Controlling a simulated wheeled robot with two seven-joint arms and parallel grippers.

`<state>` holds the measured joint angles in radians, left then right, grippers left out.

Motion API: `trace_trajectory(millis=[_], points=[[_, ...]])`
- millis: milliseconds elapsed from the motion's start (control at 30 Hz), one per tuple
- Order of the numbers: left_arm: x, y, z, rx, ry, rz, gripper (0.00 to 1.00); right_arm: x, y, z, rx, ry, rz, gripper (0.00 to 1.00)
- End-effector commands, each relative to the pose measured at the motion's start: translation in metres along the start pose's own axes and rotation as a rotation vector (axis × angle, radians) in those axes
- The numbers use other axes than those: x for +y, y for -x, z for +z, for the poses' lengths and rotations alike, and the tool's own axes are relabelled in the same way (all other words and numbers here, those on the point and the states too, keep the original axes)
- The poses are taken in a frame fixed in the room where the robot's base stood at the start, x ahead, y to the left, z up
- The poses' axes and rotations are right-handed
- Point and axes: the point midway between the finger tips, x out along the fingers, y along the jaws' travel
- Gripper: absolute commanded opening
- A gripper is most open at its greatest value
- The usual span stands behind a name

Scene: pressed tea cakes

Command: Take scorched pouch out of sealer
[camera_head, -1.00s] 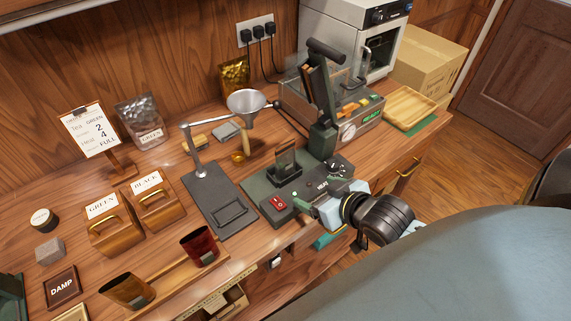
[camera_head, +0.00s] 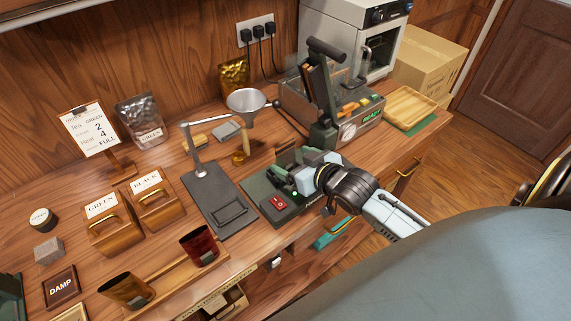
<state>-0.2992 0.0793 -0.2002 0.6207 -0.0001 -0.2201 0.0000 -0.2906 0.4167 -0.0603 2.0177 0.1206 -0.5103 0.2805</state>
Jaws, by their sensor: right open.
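The sealer (camera_head: 262,196) is a dark green base with a red switch (camera_head: 280,202) and a small green light, at the front edge of the bench. My right gripper (camera_head: 299,168) is open over the right part of the sealer. It covers the dial and much of the dark upright piece there; only a dark edge of that piece shows behind it. I cannot make out a scorched pouch or tell whether the fingers touch anything. My left gripper is not in view.
A press with a tall lever (camera_head: 325,90) stands behind my right gripper. A dark stand with a funnel (camera_head: 249,101) is left of it. A wooden tray (camera_head: 411,106) lies at the right.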

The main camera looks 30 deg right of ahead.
Motion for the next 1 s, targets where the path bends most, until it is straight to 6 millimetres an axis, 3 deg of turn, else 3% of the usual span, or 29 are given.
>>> trace_trajectory(millis=[267,567,933,1000], points=[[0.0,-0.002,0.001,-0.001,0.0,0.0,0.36,0.002,-0.038,0.0,0.001,0.0,0.001,0.8],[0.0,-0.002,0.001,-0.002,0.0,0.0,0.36,0.001,-0.043,0.001,0.0,0.0,0.0,0.8],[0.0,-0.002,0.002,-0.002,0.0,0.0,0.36,0.001,-0.043,0.001,0.0,0.0,0.0,0.33],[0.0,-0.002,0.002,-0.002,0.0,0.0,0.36,0.001,-0.043,0.001,0.0,0.0,0.0,0.32]])
